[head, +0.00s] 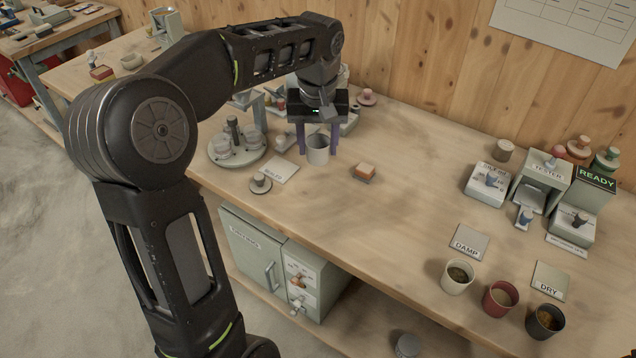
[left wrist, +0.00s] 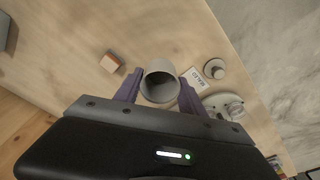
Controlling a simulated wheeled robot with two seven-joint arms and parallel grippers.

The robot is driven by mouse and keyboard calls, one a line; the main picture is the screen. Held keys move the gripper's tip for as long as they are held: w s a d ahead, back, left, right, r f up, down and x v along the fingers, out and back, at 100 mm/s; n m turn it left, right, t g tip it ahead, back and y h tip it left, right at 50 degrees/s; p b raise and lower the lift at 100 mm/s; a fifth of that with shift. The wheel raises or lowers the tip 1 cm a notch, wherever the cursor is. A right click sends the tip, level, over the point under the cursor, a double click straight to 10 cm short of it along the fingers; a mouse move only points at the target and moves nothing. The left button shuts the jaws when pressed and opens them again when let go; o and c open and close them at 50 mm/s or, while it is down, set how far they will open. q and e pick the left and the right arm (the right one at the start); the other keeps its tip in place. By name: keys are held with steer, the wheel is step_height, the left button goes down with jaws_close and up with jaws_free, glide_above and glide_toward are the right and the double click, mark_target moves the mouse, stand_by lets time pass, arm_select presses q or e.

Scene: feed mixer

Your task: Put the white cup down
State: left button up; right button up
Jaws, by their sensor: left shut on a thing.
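My left gripper (head: 318,145) points down over the back left of the bench, its two purple fingers shut on the white cup (head: 317,151). The cup looks pale grey-white, upright and open at the top. In the left wrist view the cup (left wrist: 160,84) sits between the fingers and its inside looks empty. I cannot tell whether its base touches the bench. My right gripper is not in view.
A round tray (head: 218,157) with cups stands left of the gripper, beside a white label card (head: 279,170) and a small weight-like piece (head: 261,180). An orange-topped block (head: 364,171) lies right. The bench (head: 410,190) is clear in the middle. Several feed cups stand at front right.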

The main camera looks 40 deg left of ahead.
mark_target(317, 137)
arm_select(q)
step_height(317, 137, down, 6)
steer(key=shift+r, duration=0.25)
steer(key=shift+f, duration=0.1)
steer(key=shift+f, duration=1.75)
steer(key=shift+f, duration=0.2)
steer(key=o, duration=1.3)
steer(key=shift+r, duration=0.15)
steer(key=r, duration=0.8)
steer(key=s+r, duration=0.1)
steer(key=r, duration=0.3)
steer(key=shift+s+d, duration=0.1)
steer(key=shift+d, duration=0.25)
